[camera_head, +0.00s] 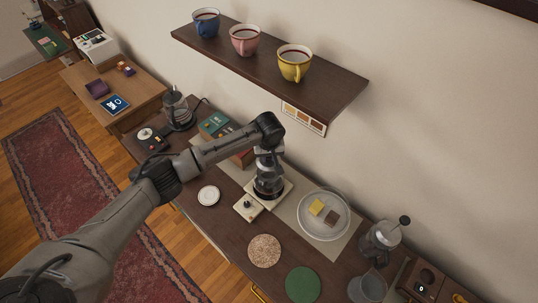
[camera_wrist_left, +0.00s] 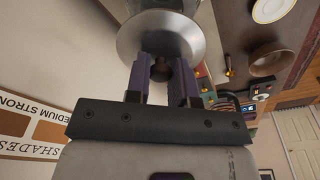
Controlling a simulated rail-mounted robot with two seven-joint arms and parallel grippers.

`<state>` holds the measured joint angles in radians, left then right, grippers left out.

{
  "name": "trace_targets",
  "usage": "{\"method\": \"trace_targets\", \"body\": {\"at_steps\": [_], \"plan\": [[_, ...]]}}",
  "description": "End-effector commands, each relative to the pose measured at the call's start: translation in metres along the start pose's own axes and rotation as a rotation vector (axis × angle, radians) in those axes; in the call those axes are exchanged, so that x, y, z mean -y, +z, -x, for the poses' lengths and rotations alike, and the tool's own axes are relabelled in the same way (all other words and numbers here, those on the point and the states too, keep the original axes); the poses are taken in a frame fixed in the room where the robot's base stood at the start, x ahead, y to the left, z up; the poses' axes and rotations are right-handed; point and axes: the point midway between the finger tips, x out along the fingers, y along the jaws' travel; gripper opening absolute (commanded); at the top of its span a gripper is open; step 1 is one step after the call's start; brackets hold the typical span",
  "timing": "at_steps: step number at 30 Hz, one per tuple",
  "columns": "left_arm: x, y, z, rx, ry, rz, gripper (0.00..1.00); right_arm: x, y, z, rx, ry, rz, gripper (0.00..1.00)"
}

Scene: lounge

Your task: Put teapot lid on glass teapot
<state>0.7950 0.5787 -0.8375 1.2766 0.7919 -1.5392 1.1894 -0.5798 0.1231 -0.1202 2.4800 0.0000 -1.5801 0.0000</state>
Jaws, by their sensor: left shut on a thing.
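In the left wrist view, the fingers of my left gripper (camera_wrist_left: 163,78) are shut on the dark knob of the round metal teapot lid (camera_wrist_left: 160,35). The lid lies just beyond the fingertips. In the head view the gripper hides most of the lid, so I cannot tell whether it touches the teapot's rim. My right gripper is not in view.
A glass plate (camera_head: 324,232) with small squares lies right of the teapot. A French press (camera_head: 380,240) stands farther right. A shelf (camera_head: 340,92) with cups hangs above.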

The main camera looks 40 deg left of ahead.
Motion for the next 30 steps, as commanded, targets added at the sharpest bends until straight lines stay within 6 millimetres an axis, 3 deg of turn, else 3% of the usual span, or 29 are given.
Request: {"method": "trace_targets", "body": {"at_steps": [23,30], "plan": [[0.001,0.004,-0.034,-0.001,0.000,-0.003,0.00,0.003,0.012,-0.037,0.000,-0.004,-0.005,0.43],[0.000,0.006,-0.046,0.000,0.000,-0.003,0.00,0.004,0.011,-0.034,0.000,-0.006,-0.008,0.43]]}}
